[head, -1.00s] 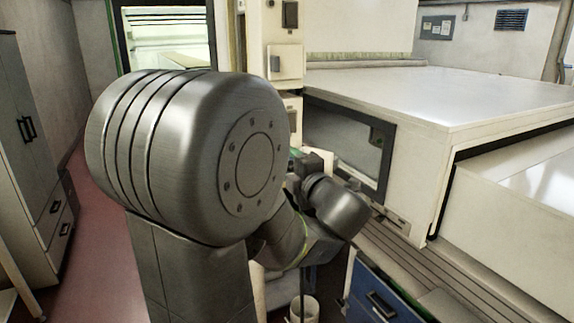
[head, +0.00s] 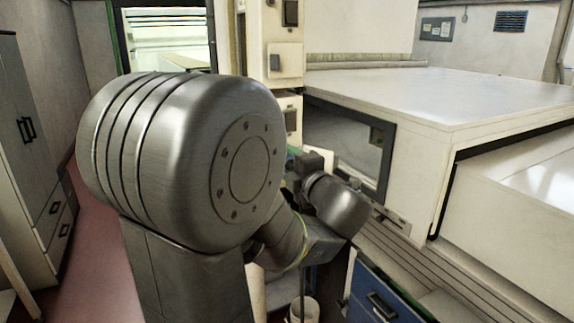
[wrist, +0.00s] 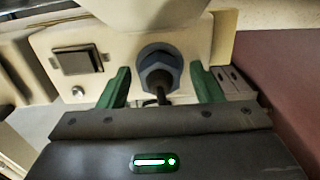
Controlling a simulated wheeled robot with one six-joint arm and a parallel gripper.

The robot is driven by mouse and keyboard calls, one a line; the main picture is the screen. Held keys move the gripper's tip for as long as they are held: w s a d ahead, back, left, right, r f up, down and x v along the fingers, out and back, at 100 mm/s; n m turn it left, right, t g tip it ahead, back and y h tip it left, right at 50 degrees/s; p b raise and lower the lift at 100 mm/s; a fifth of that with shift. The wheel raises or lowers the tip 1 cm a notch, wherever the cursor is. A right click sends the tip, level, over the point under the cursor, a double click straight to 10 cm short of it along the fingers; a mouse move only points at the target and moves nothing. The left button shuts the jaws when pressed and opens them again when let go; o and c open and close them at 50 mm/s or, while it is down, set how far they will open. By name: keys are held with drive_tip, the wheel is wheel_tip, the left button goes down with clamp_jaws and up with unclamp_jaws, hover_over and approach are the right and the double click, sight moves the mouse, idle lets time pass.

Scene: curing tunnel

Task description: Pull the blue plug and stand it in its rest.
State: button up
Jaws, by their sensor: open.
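The blue plug (wrist: 160,64) shows in the wrist view as a dull blue-grey round body with a hex-shaped nut and a dark cable toward me. It sits in the cream panel (wrist: 110,48). My gripper (wrist: 162,82) has its two green fingers apart, one on each side of the plug, with gaps visible between. In the head view my gripper is mostly hidden behind my arm. The plug is not visible there, and I cannot make out its rest in either view.
A square switch plate (wrist: 78,62) and a small round knob (wrist: 78,91) are on the panel left of the plug. In the head view, a large white cabinet (head: 430,95) stands right of my arm. A white bucket (head: 303,309) is below, beside blue drawers (head: 377,300).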

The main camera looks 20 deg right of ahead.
clamp_jaws()
drive_tip(key=s, duration=0.6)
drive_tip(key=shift+d, duration=0.25)
idle(1.0)
idle(0.6)
